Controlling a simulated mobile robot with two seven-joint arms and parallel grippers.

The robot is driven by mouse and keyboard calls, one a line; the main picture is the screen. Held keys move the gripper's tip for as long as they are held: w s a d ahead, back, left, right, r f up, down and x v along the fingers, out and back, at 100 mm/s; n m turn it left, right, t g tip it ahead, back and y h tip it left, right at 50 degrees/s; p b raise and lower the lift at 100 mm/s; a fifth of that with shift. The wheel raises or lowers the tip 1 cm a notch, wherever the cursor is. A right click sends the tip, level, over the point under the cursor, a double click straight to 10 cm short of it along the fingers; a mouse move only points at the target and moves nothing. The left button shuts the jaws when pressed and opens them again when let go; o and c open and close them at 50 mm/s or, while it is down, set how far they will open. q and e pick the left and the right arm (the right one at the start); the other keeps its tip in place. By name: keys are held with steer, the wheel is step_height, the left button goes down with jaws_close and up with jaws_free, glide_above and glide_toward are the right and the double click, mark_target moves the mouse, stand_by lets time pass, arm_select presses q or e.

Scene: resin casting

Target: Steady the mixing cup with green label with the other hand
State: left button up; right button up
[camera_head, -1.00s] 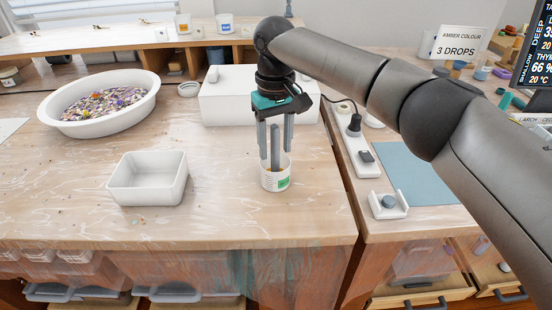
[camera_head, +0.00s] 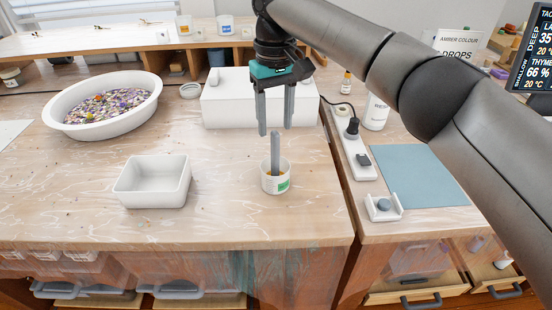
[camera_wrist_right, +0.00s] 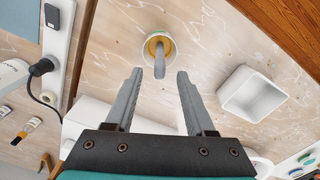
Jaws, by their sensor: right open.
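The mixing cup with green label (camera_head: 270,184) stands upright on the wooden table, its green label facing the front right. A grey stick (camera_head: 275,150) stands up out of it, and amber-coloured contents show inside. My right gripper (camera_head: 275,131) is open and empty above and slightly behind the cup, its fingers pointing down and clear of the cup. In the right wrist view the cup (camera_wrist_right: 157,42) and stick (camera_wrist_right: 159,66) lie beyond the fingertips, between their lines. My left gripper is not in view.
A white square tray (camera_head: 125,190) stands left of the cup. A white bowl of dried flowers (camera_head: 67,128) is at the back left, and a white box (camera_head: 222,108) is behind the cup. A power strip (camera_head: 352,158) and blue mat (camera_head: 440,185) lie to the right.

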step_height(320, 180, up, 6)
steer(key=shift+f+p, duration=0.1)
steer(key=shift+p, duration=0.95)
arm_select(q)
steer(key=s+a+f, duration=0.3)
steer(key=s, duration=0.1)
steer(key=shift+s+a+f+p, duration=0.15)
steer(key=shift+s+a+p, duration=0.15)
arm_select(e)
steer(key=shift+r, duration=0.9)
